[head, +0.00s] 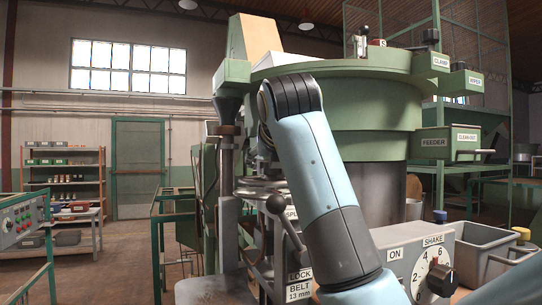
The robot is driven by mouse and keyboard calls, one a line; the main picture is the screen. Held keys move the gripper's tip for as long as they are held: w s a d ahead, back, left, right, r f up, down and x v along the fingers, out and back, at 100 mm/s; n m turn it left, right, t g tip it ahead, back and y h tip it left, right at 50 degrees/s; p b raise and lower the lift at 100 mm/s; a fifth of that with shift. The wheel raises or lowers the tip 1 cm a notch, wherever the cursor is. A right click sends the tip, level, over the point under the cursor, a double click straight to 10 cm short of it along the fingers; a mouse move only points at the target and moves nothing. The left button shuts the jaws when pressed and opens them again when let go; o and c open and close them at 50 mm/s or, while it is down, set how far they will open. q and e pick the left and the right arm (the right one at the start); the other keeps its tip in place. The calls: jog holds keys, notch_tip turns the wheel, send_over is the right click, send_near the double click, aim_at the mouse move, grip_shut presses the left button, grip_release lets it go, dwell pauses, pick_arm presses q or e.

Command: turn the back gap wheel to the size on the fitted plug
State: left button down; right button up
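I cannot pick out the back gap wheel or the fitted plug with certainty. A shiny metal ring (262,187), like a handwheel rim, shows left of my pale blue arm, partly hidden by it. Below it is a lever with a dark ball knob (275,203). A label reading "LOCK" and "BELT 13 mm" (299,287) sits low beside the arm. A partly covered label starting "SPL" (291,213) is above that. No size on a plug can be read. Neither of my gripper's fingers shows; my arm covers part of the machine.
The green hopper bowl (375,100) fills the centre right. A grey box with a "SHAKE" dial (435,278) stands in front of it. A grey bin (480,245) is at the right. A control panel (20,220) is at far left; open floor lies left of the machine.

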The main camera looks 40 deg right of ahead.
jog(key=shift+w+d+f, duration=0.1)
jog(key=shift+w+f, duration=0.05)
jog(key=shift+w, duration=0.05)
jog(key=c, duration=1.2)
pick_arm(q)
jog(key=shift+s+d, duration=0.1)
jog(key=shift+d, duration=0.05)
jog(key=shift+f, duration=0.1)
